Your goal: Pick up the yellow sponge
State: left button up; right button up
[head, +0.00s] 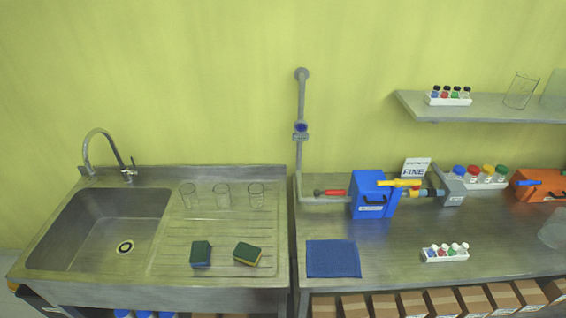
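The yellow sponge (246,256) lies on the ribbed drainboard of the steel sink unit, near its front right. Its top is dark green, and yellow shows along its edges. A second sponge (201,255), dark green on top with a blue side, lies just to its left, with a small gap between them. Neither of my grippers is in view.
Several clear glasses (223,196) stand at the back of the drainboard. The sink basin (95,230) with a curved tap (100,150) is to the left. A blue cloth (333,259) lies on the bench (400,270) to the right. The drainboard around the sponges is mostly clear.

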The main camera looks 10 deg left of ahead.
aim_at(249, 254)
jog(key=k, duration=1.05)
jog(key=z, duration=0.8)
jog(key=i, duration=1.8)
jog(key=u, duration=1.35)
jog(key=i, duration=0.5)
jog(key=u, duration=0.55)
